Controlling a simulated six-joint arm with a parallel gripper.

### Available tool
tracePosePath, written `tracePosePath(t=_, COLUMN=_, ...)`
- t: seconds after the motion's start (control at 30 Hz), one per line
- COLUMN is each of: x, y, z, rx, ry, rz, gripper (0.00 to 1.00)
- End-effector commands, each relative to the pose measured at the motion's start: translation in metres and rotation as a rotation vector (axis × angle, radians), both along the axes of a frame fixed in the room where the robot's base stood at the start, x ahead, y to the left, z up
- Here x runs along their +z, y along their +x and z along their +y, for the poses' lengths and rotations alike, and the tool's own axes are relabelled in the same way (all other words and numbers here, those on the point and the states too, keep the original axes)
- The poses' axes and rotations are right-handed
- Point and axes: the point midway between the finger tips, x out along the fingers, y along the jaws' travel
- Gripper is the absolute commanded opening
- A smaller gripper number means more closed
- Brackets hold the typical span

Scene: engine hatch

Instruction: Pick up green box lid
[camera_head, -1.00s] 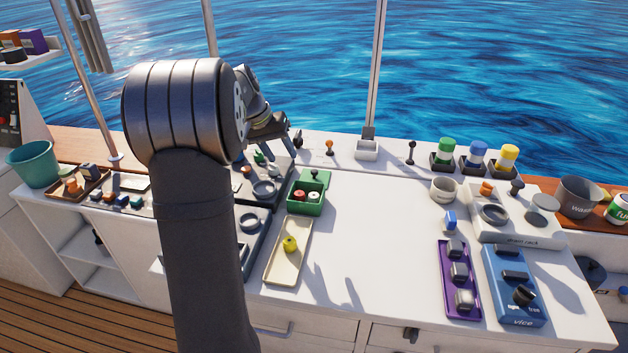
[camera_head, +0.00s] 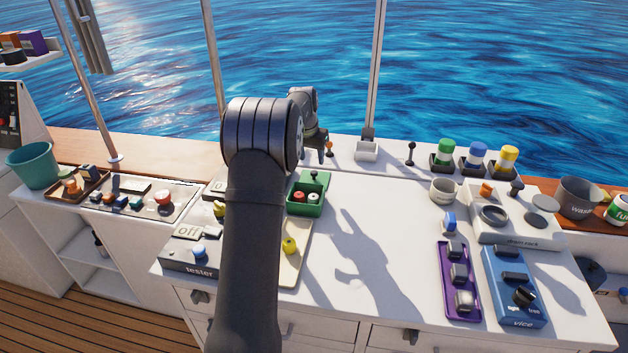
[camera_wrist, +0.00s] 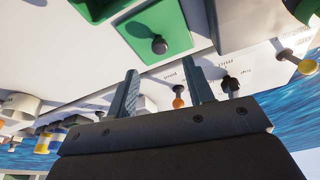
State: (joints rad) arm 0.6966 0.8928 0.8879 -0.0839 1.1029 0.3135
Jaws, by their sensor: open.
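The green box lid (camera_head: 317,177) is a flat green square with a dark knob, just behind the green box (camera_head: 305,201). In the wrist view the lid (camera_wrist: 150,30) shows at the top centre, its knob (camera_wrist: 159,45) above the gap between my fingers. Part of the green box (camera_wrist: 95,8) is cut off at that view's top edge. My gripper (camera_wrist: 163,82) is open and empty, apart from the lid. In the head view my gripper (camera_head: 318,150) is near the lid, partly hidden by my own arm.
The green box holds a red and a white round piece. A cream tray (camera_head: 297,260) with a yellow piece lies in front. An orange-topped lever (camera_head: 329,149) and a white block (camera_head: 367,149) stand behind. The white worktop to the right is mostly clear.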

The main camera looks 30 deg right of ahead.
Motion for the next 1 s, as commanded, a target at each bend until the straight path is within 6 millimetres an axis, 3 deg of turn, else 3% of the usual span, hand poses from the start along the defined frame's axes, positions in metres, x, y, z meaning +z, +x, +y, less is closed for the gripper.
tracePosePath(t=0.1, x=-0.014, y=0.002, z=-0.003, rx=0.0, ry=0.0, rz=0.0, gripper=0.48)
tracePosePath(t=0.37, x=-0.028, y=0.004, z=-0.006, rx=0.0, ry=0.0, rz=0.0, gripper=0.48)
tracePosePath(t=0.63, x=-0.065, y=0.009, z=-0.014, rx=0.001, ry=0.001, rz=0.001, gripper=0.48)
tracePosePath(t=0.87, x=-0.069, y=0.01, z=-0.015, rx=0.001, ry=0.0, rz=-0.001, gripper=0.48)
tracePosePath(t=1.0, x=-0.069, y=0.01, z=-0.015, rx=0.001, ry=0.0, rz=-0.001, gripper=0.24)
